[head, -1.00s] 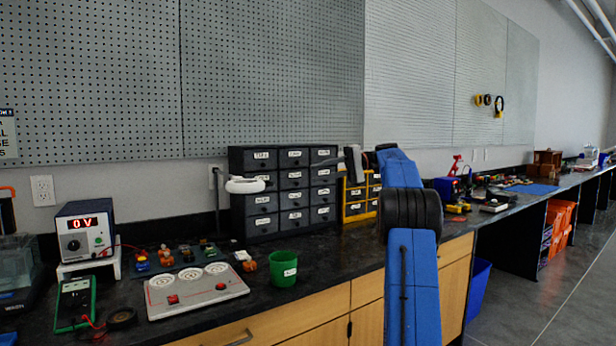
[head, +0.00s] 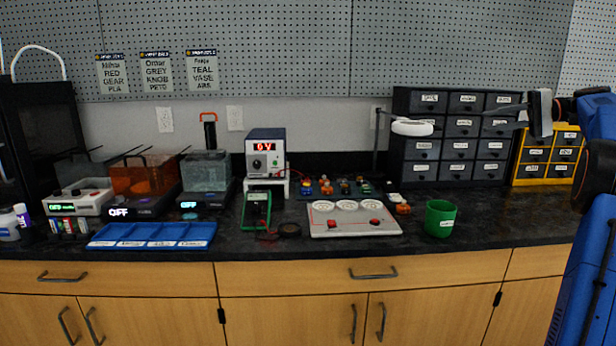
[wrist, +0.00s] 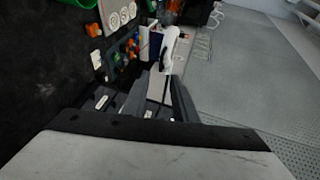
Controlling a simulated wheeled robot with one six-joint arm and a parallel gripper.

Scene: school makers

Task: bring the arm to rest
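My blue arm (head: 590,230) stands at the right edge of the head view, partly cut off by the frame. My gripper (head: 508,115) is at its upper left, level, pointing left in front of the dark drawer cabinet. In the wrist view my gripper (wrist: 160,90) shows two dark fingers with a gap between them and nothing held. It is above the bench, apart from the things on it.
A white ring lamp (head: 412,127) is just left of the fingers. The dark drawer cabinet (head: 428,173) and yellow drawer cabinet (head: 518,182) stand behind. A green cup (head: 440,218), gauge panel (head: 325,228) and blue tray (head: 100,240) sit on the black bench.

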